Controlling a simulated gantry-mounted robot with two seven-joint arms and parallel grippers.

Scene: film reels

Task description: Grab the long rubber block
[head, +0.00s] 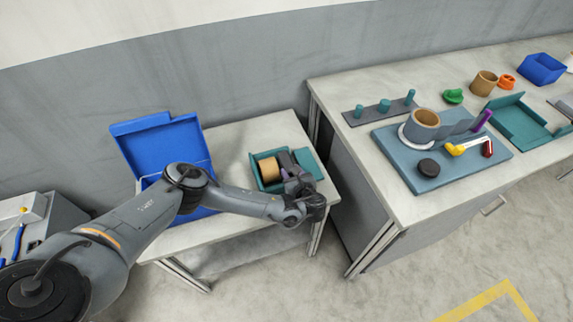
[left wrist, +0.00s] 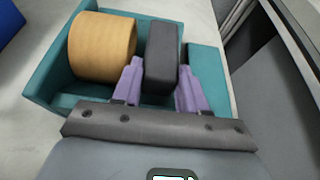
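The long rubber block looks like a dark grey block (left wrist: 162,56) in the left wrist view. It stands in a teal tray (left wrist: 215,75), to the right of a tan roll (left wrist: 102,47). My left gripper (left wrist: 160,72) has its purple fingers on either side of the block's near end, close against both faces, and looks shut on it. In the head view my left gripper (head: 287,173) reaches over the teal tray (head: 255,172), and the gripper and wrist partly hide the block. My right gripper is not in view.
A blue open box (head: 155,145) stands left of the tray on the small table (head: 270,128). The tan roll (head: 268,169) sits beside the block. The larger table at right holds a blue-grey board (head: 400,165) with a roll and several small parts.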

